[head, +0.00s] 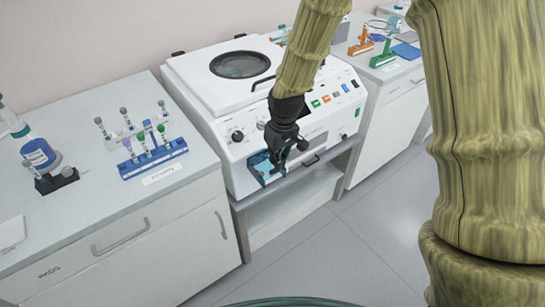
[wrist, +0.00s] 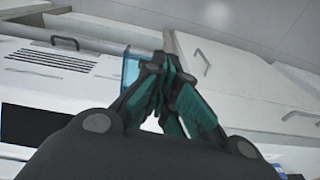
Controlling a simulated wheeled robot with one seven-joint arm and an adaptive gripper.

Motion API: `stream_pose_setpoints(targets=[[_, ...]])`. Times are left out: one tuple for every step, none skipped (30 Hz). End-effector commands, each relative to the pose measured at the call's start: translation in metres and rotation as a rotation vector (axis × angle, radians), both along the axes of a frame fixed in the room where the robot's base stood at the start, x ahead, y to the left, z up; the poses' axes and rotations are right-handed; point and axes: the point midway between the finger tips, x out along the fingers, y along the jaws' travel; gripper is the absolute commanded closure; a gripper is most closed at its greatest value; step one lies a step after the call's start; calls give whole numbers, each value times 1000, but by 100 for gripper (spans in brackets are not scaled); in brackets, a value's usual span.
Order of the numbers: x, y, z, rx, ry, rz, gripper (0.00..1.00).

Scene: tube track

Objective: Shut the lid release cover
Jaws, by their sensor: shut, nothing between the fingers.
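The white centrifuge (head: 232,122) stands on a low stand between two counters, with its round-windowed lid down. The lid release cover, a small translucent blue flap (head: 262,166), is at the lower left of its front panel. In the wrist view the blue cover (wrist: 131,66) shows just left of the fingertips and seems to stand out from the front. My gripper (head: 279,164) is shut and empty, pointing down right beside the cover. Its fingers (wrist: 160,66) hide part of the cover, and I cannot tell whether they touch it.
The left counter (head: 95,215) holds a blue tube rack (head: 152,160), a white rack with tubes and a blue-labelled bottle (head: 38,152). The right counter (head: 398,75) holds orange and green racks. The floor (head: 350,235) in front is clear.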

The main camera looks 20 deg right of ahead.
Motion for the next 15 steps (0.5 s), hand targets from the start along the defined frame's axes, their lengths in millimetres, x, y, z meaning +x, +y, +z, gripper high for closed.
stream_pose_setpoints(targets=[[9, 0, 25, -5, -10, 11, 100], [13, 0, 36, -9, -12, 18, 100], [17, 0, 48, -13, -14, 25, 100], [20, 0, 57, -17, -16, 31, 100], [22, -1, 64, -19, -17, 36, 100], [24, -1, 72, -23, -17, 41, 100], [25, -1, 77, -25, -18, 44, 100], [26, -1, 81, -27, -17, 46, 100], [27, -1, 85, -29, -18, 49, 100], [28, -1, 86, -30, -18, 50, 100], [28, -1, 87, -30, -18, 50, 100], [28, -1, 87, -30, -17, 51, 100], [29, -1, 85, -31, -16, 51, 100], [29, -1, 84, -31, -16, 51, 100], [29, -1, 81, -31, -15, 51, 100]])
